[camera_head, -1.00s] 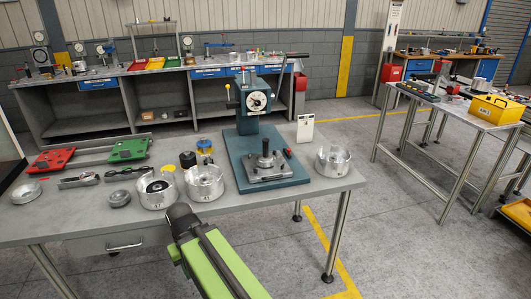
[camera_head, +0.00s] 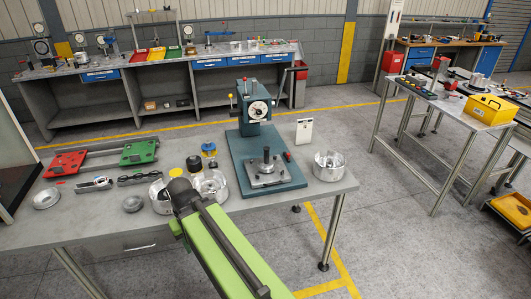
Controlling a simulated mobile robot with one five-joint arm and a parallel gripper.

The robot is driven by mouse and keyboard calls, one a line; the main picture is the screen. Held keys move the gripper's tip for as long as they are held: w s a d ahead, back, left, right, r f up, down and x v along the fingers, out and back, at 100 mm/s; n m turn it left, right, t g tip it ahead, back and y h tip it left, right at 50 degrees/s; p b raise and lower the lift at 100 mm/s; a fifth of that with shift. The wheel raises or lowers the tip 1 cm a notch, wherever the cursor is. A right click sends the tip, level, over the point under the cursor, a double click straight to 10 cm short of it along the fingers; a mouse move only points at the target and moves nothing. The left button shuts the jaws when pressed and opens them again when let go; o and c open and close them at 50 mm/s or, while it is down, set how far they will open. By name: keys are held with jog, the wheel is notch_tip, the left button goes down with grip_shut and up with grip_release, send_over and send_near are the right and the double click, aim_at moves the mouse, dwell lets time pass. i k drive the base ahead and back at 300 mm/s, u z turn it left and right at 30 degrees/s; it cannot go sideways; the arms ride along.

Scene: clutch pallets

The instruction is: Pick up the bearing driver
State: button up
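I cannot tell for sure which thing is the bearing driver. A dark upright rod with a knob (camera_head: 266,158) stands on the grey plate of the teal press (camera_head: 252,105). A short black cylinder (camera_head: 193,164) stands left of the press, behind the metal housings. My green and black arm reaches up from the bottom of the picture. Its dark rounded end covers part of the left housing (camera_head: 160,203) and overlaps the edge of the right housing (camera_head: 215,184). My gripper's fingers do not show.
The grey workbench (camera_head: 300,203) also holds a red pallet (camera_head: 66,164), a green pallet (camera_head: 139,152), a blue and yellow part (camera_head: 209,149), small rings and tools at left, and a metal housing (camera_head: 329,166) at right. A side table (camera_head: 440,107) bears a yellow box (camera_head: 491,109).

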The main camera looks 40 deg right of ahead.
aim_at(266, 163)
jog(key=u, duration=0.1)
jog(key=i, duration=1.75)
jog(key=z, duration=0.2)
